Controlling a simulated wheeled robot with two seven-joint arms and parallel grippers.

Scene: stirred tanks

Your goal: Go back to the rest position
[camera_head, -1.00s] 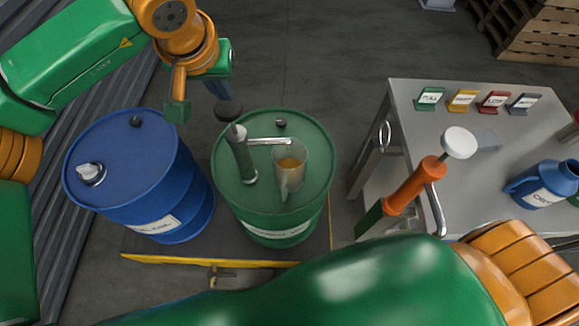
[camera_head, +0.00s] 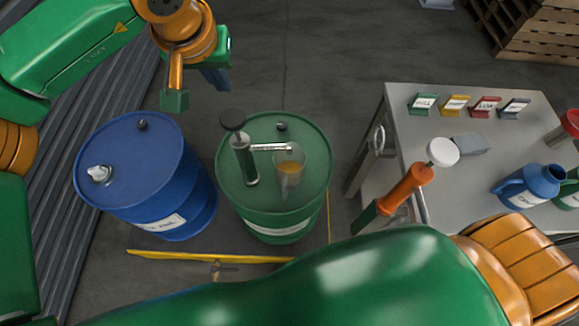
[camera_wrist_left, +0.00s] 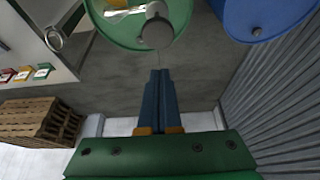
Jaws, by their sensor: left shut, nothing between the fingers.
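My left gripper (camera_head: 219,86) hangs above the floor behind the drums, clear of both in the head view. In the left wrist view its blue fingers (camera_wrist_left: 160,75) are together with nothing between them. The green drum (camera_head: 312,190) carries a hand pump (camera_head: 243,155) and a clear jug of amber liquid (camera_head: 290,170) under the pump's spout. The drum also shows at the top of the left wrist view (camera_wrist_left: 105,30).
A blue drum (camera_head: 135,175) stands left of the green one. A grey table (camera_head: 450,150) at right holds small coloured signs (camera_head: 455,104) and a blue jug (camera_head: 530,186). Pallets (camera_head: 545,35) stand at the back right. Floor behind the drums is clear.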

